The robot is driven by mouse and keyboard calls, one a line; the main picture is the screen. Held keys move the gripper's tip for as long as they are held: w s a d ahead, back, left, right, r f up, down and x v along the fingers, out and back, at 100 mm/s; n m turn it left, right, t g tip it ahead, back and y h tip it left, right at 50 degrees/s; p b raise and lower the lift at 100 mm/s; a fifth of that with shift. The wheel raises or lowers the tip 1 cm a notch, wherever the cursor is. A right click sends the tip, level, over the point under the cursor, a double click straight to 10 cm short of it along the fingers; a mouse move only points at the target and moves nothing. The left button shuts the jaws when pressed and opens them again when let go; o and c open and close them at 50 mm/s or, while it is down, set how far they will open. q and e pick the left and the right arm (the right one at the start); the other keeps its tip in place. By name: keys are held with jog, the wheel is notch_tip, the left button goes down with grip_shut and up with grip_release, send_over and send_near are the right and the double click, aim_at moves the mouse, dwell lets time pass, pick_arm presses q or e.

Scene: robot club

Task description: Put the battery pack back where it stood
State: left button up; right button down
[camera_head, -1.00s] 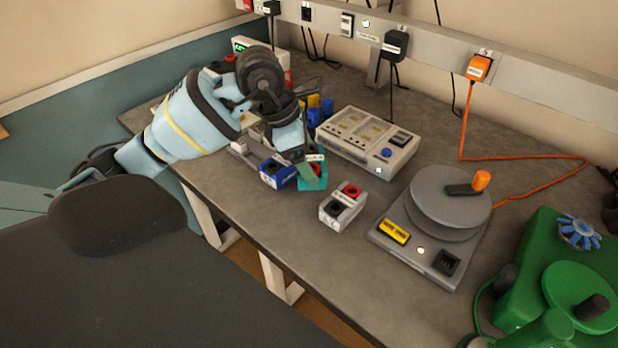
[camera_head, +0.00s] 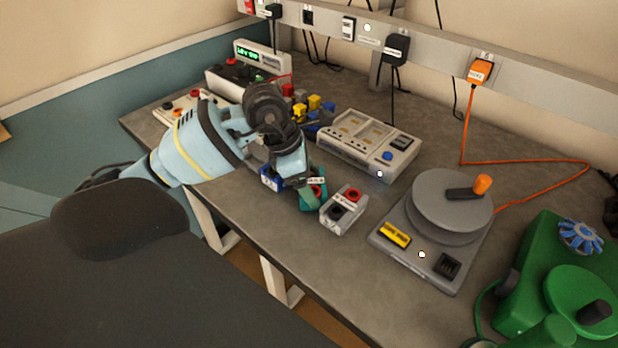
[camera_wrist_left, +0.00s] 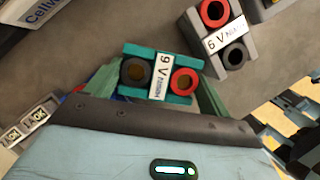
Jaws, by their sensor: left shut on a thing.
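A teal battery pack (camera_head: 318,188) with one red and one black ring terminal is held by my left gripper (camera_head: 309,197). In the left wrist view the teal pack (camera_wrist_left: 160,99) sits between the two green fingers of my left gripper (camera_wrist_left: 160,90), its white label facing the camera. A grey battery pack (camera_head: 336,221) stands just right of it; in the wrist view the grey pack (camera_wrist_left: 235,57) is labelled 6 V. A blue battery pack (camera_head: 270,178) is behind the gripper, partly hidden. I cannot tell whether the teal pack touches the table. My right gripper is not in view.
A charger-like unit (camera_head: 368,146) stands behind. A grey turntable device (camera_head: 436,225) is to the right, and a green machine (camera_head: 545,270) further right. Table surface (camera_head: 290,235) in front is bare.

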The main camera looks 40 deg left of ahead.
pick_arm(q)
jog(key=o, duration=0.9)
jog(key=shift+f, duration=0.15)
jog(key=o, duration=0.3)
jog(key=shift+o, duration=0.2)
jog(key=shift+r, duration=0.25)
jog(key=shift+a+r, duration=0.1)
jog(key=shift+r, duration=0.2)
jog(key=v, duration=1.1)
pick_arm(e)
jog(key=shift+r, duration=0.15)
pick_arm(q)
jog(key=shift+s, duration=0.2)
